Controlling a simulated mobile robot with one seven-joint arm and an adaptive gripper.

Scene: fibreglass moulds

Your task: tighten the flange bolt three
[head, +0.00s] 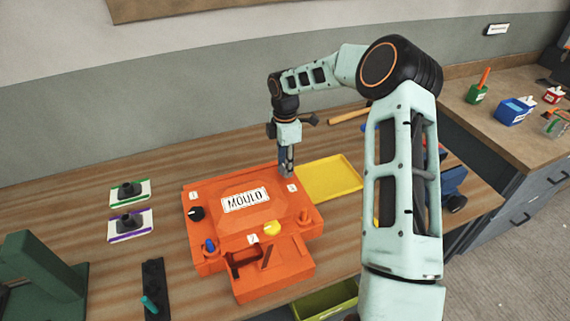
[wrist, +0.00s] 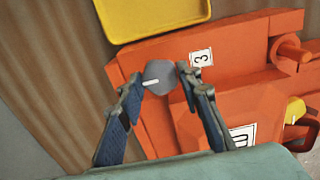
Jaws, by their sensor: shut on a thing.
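The orange mould (head: 215,262) lies on the wooden bench, with a white MOULD plate on its raised top. My gripper (head: 286,170) points down at the mould's far right corner, beside a small white label (head: 292,188). In the wrist view the label (wrist: 201,58) reads 3. Next to it is flange bolt three (wrist: 158,77), a round grey head with a white line across it. My gripper (wrist: 162,82) has one finger on each side of this head and is shut on it.
A yellow tray (head: 345,178) lies right of the mould, close to my gripper. A black knob (head: 196,213), a blue knob (head: 210,245), a yellow knob (head: 271,228) and an orange post (head: 305,214) stand on the mould. Bare bench lies behind it.

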